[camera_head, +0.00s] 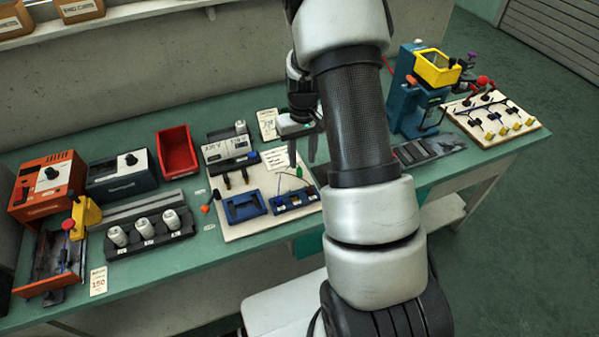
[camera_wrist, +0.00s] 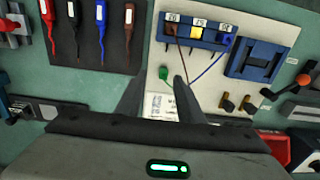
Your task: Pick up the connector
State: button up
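A small green connector (camera_wrist: 166,74) lies on the white board (camera_wrist: 215,75), with a green wire bending away from it. It also shows in the head view (camera_head: 299,172), just below the gripper's fingertips. A blue terminal block (camera_wrist: 197,33) holds the ends of a brown wire and a blue wire; in the head view it is at the board's right side (camera_head: 294,201). My gripper (camera_head: 303,162) is open and empty above the board. In the wrist view its two fingers (camera_wrist: 157,80) stand apart, and the connector appears between and slightly beyond their tips.
A grey meter box (camera_head: 228,148) stands behind. A dark mat with colored probes (camera_wrist: 95,30) lies on the other side. A red bin (camera_head: 178,152) is farther left.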

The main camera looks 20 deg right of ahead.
aim_at(300, 169)
jog(key=f, duration=0.4)
jog(key=shift+w+a+f, duration=0.15)
jog(key=shift+a+f, duration=0.2)
jog(key=shift+f, duration=0.05)
grip_shut()
